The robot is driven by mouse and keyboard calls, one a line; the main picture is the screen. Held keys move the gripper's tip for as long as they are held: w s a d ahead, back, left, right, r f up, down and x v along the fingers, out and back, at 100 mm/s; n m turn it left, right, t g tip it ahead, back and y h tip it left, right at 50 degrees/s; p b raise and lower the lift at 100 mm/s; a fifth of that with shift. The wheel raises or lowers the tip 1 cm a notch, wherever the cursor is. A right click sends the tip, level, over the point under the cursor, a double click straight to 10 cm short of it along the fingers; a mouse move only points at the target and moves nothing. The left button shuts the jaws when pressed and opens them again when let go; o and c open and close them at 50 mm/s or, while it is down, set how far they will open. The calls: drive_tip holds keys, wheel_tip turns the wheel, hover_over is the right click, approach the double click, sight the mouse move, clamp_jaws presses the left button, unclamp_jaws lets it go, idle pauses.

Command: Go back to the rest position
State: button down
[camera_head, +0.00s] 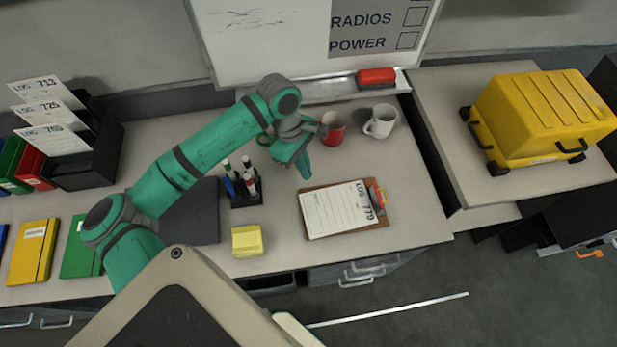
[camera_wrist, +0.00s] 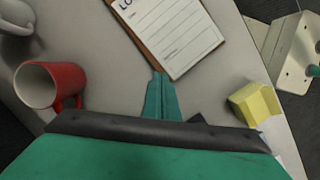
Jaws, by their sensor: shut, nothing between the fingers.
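My green arm reaches over the desk from the lower left in the head view. My gripper (camera_head: 304,168) hangs above the desk, between the marker holder and the clipboard (camera_head: 318,226). In the wrist view my gripper (camera_wrist: 161,80) has its two green fingers together, with nothing between them. Its tips appear close to the clipboard's edge (camera_wrist: 150,52) in that view, but I cannot tell the height between them.
A red mug (camera_head: 332,128) and a white mug (camera_head: 381,121) stand behind my gripper. A black holder with markers (camera_head: 246,190) and a yellow note pad (camera_head: 247,240) are to its left and front. A yellow case (camera_head: 545,110) sits on the right-hand surface.

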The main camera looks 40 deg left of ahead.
drive_tip(key=shift+v, duration=1.8)
drive_tip(key=shift+d, duration=0.15)
